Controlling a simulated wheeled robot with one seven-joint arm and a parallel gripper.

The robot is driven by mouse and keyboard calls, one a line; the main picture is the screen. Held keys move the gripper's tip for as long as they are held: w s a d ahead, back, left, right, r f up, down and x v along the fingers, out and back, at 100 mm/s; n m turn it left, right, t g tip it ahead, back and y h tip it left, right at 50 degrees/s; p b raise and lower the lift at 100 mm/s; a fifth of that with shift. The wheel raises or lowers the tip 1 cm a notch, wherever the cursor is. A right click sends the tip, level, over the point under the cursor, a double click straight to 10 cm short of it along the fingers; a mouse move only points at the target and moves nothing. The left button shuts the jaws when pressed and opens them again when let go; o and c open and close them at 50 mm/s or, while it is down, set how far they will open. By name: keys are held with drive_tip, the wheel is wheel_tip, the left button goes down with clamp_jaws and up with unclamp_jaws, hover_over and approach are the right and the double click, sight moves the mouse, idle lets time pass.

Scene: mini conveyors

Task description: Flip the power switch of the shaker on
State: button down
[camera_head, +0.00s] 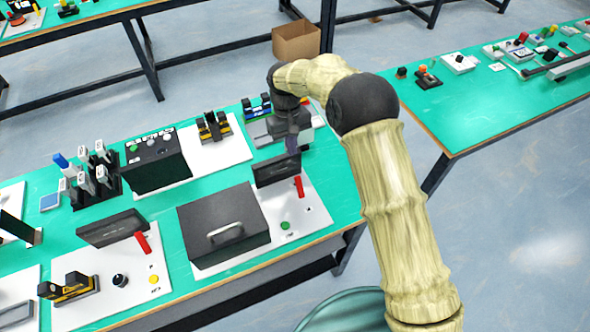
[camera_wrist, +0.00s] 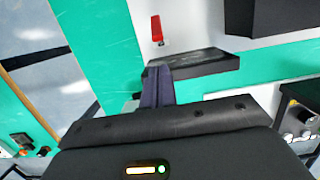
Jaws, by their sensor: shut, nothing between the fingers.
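A red switch lever (camera_head: 298,187) stands on a white board (camera_head: 310,210) at the right end of the near table, beside a dark flat panel (camera_head: 276,169). The lever also shows in the wrist view (camera_wrist: 156,28), beyond my fingers. I see no label that tells which device is the shaker; a black lidded box (camera_head: 225,226) with a grey handle shares this board. My gripper (camera_head: 292,146) is shut and empty, pointing down close to the panel. In the wrist view its fingers (camera_wrist: 159,82) overlap the panel (camera_wrist: 200,68); I cannot tell whether they touch. The lever is apart from them.
A green button (camera_head: 285,225) sits near the lever. A second board on the left has another red lever (camera_head: 142,243), a dark panel (camera_head: 113,228) and a yellow button (camera_head: 154,279). A black control box (camera_head: 158,160) stands behind. Floor separates this table from the right one.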

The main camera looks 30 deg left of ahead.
sight(300, 187)
drive_tip(key=shift+f, duration=0.15)
drive_tip(key=f+p, duration=0.1)
drive_tip(key=f, duration=0.2)
drive_tip(key=d+f, duration=0.1)
drive_tip(key=f, duration=0.2)
drive_tip(key=s+f+p, duration=0.1)
drive_tip(key=f, duration=0.2)
drive_tip(key=shift+d+f+p, duration=0.25)
drive_tip(key=shift+f+p, duration=0.05)
drive_tip(key=shift+p, duration=0.05)
drive_tip(key=shift+s+a, duration=0.15)
drive_tip(key=shift+s, duration=0.05)
